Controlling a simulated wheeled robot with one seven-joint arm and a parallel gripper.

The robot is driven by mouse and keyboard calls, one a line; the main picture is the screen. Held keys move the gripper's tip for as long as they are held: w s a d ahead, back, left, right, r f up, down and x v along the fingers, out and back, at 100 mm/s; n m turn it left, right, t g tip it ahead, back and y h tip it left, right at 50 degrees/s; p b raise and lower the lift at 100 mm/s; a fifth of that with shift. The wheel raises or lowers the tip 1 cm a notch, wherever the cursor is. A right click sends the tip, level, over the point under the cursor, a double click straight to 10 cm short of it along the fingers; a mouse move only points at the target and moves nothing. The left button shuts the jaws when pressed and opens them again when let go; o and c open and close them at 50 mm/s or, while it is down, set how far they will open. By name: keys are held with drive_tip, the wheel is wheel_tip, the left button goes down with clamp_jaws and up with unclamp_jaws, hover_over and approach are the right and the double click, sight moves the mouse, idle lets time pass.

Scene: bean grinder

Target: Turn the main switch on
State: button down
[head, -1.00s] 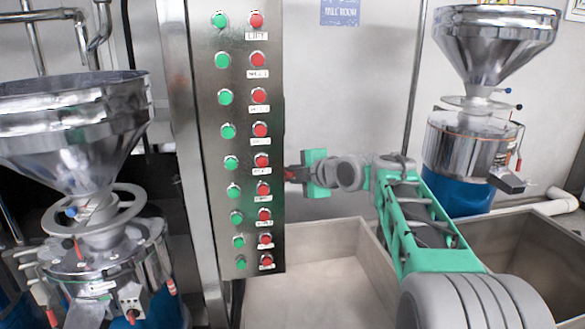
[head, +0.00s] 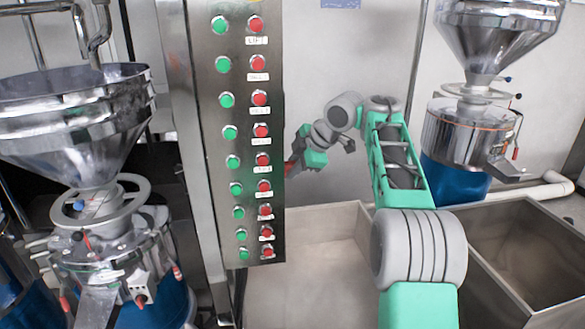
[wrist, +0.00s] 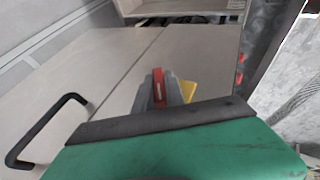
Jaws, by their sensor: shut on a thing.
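The main switch shows in the wrist view as a red handle (wrist: 157,88) with a yellow plate (wrist: 188,91) beside it. My gripper (wrist: 159,98) is at the switch, its grey fingers shut around the red handle. In the head view my gripper (head: 296,158) is at the right edge of the steel control panel (head: 205,190), tilted down to the left. A bit of red (head: 289,168) shows there. The panel edge and my gripper hide most of the switch in the head view, so its setting is not clear.
The panel front carries columns of green buttons (head: 223,64) and red buttons (head: 258,63). A grinder with a steel hopper (head: 75,120) stands left, another hopper (head: 497,35) right. Open bins (head: 350,222) lie below my arm. A black handle (wrist: 45,128) shows in the wrist view.

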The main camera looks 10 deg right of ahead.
drive_tip(key=shift+f, duration=0.1)
idle(0.5)
drive_tip(key=c, duration=1.4)
unclamp_jaws()
drive_tip(key=shift+s+d+r, duration=0.1)
drive_tip(key=shift+r, duration=0.35)
drive_tip(key=s+d+r+b, duration=0.1)
drive_tip(key=s+d+b, duration=0.1)
drive_tip(key=s+d, duration=0.6)
drive_tip(key=shift+s+d+r+b, duration=0.25)
drive_tip(key=shift+s+b, duration=0.05)
drive_tip(key=shift+s, duration=0.95)
